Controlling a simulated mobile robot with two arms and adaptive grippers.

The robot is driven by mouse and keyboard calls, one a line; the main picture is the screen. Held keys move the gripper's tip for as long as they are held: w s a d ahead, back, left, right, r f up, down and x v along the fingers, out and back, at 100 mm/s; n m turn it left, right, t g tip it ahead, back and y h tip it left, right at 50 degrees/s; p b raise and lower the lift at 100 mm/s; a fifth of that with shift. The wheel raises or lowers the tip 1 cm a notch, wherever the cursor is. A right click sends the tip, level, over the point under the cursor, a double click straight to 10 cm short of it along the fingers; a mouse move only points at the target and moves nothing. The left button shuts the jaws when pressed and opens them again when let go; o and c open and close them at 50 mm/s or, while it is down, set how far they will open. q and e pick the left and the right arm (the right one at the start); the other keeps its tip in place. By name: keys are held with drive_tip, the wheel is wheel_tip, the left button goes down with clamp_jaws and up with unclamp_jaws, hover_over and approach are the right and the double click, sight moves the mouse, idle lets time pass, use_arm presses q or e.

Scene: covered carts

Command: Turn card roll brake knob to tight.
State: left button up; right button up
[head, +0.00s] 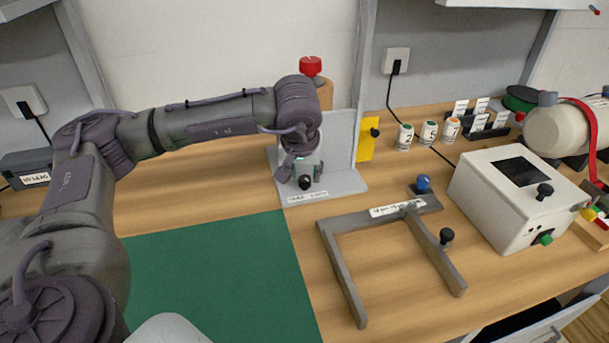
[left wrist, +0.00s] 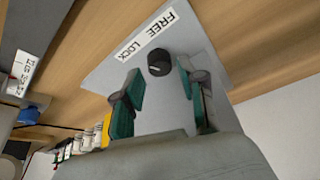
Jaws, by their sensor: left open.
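A small black knob (head: 305,182) sits on a grey stand (head: 345,180) at the back of the bench. In the left wrist view the black knob (left wrist: 158,62) is beside a white "FREE LOCK" label (left wrist: 147,34); its setting is hard to read. My left gripper (head: 301,170) points down at the stand, right by this knob. It also shows in the left wrist view (left wrist: 159,70), with its teal-padded fingers apart, the knob near their tips; I cannot tell whether they touch it. A red knob (head: 311,66) tops a brown roll (head: 325,95) behind my arm. My right gripper is out of view.
A grey U-shaped frame (head: 342,275) with a blue knob (head: 423,183) and a black knob (head: 446,236) lies right of a green mat (head: 215,275). A yellow plate (head: 367,138) stands beside the grey stand.

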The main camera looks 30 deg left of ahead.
use_arm(q)
drive_tip(key=v, duration=1)
drive_tip(key=shift+s, duration=0.1)
